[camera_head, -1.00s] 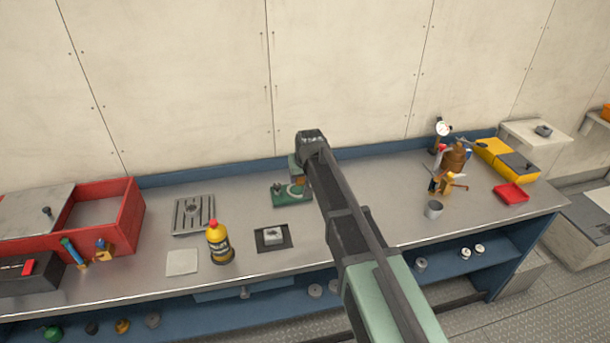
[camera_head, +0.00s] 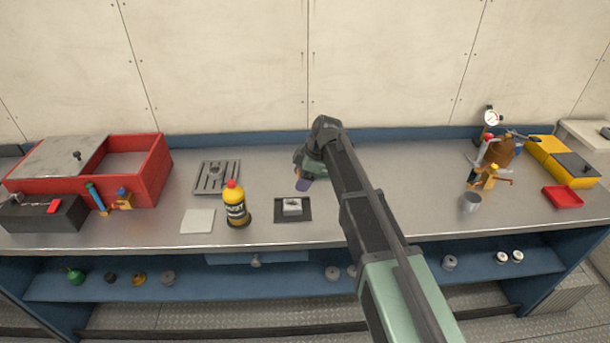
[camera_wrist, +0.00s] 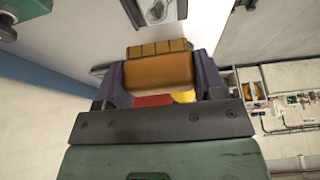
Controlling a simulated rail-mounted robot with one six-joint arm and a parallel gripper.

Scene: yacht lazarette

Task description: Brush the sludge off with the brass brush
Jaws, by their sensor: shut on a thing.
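The brass brush (camera_wrist: 160,72), an orange-brown block with a banded strip along its far edge, sits between the purple fingers of my gripper (camera_wrist: 160,84) in the wrist view. My gripper is shut on it. In the head view my gripper (camera_head: 304,183) is over the bench just behind a dark mat (camera_head: 281,217), and the brush cannot be made out. A small pale grey block (camera_head: 293,204) with a dark smear on top, seemingly the sludge, lies on the mat. The block also shows at the top of the wrist view (camera_wrist: 172,6), ahead of the brush and apart from it.
A yellow bottle (camera_head: 236,206) stands left of the mat, with a pale square pad (camera_head: 197,221) and a grated metal tray (camera_head: 231,166) nearby. A red box (camera_head: 155,176) is farther left. A grey cup (camera_head: 470,204) and red tray (camera_head: 562,197) stand right.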

